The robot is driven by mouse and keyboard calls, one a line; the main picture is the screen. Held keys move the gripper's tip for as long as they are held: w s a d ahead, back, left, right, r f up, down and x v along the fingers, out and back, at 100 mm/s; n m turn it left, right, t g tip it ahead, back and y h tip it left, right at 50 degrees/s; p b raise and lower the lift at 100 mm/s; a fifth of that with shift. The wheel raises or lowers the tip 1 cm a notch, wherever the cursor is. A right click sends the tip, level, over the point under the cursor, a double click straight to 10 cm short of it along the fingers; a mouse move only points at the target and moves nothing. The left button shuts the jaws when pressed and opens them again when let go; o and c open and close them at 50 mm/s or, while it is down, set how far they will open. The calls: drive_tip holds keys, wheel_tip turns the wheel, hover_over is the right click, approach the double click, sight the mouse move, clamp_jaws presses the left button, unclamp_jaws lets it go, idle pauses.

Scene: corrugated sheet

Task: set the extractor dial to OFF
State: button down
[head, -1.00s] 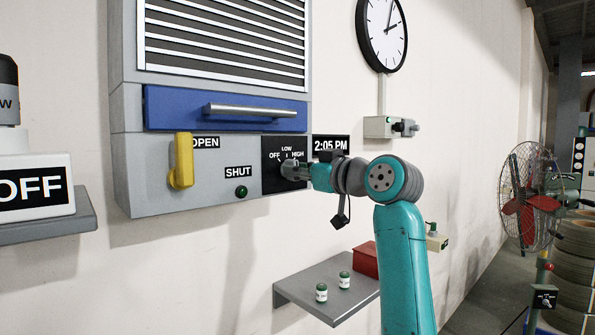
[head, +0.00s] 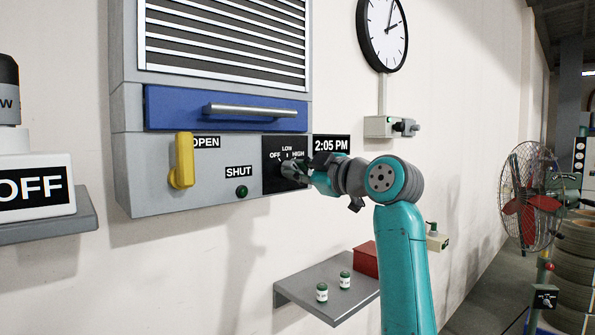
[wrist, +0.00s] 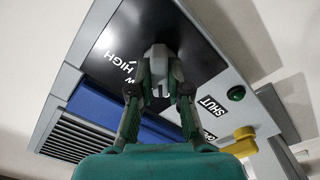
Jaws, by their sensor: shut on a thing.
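The extractor dial (head: 287,169) is a grey knob on a black plate (head: 271,184) at the lower right of the wall unit. The plate is marked OFF, LOW and HIGH from left to right. My gripper (head: 299,171) is at the dial, reaching in from the right. In the wrist view, my gripper's two fingers (wrist: 161,76) are shut on the dial (wrist: 158,53), one on each side. The fingers partly hide the labels there. I cannot tell which mark the dial points to.
A yellow lever (head: 182,163) and a green SHUT button (head: 242,191) are left of the dial. A blue drawer front with a bar handle (head: 252,111) is above. A shelf (head: 318,281) with two small jars and a red box is below.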

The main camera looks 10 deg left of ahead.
idle(0.4)
drive_tip(key=c, duration=1.1)
unclamp_jaws()
drive_tip(key=shift+s+d, duration=0.1)
drive_tip(key=shift+d, duration=0.05)
drive_tip(key=v, duration=1.1)
drive_tip(key=shift+s+d, duration=0.25)
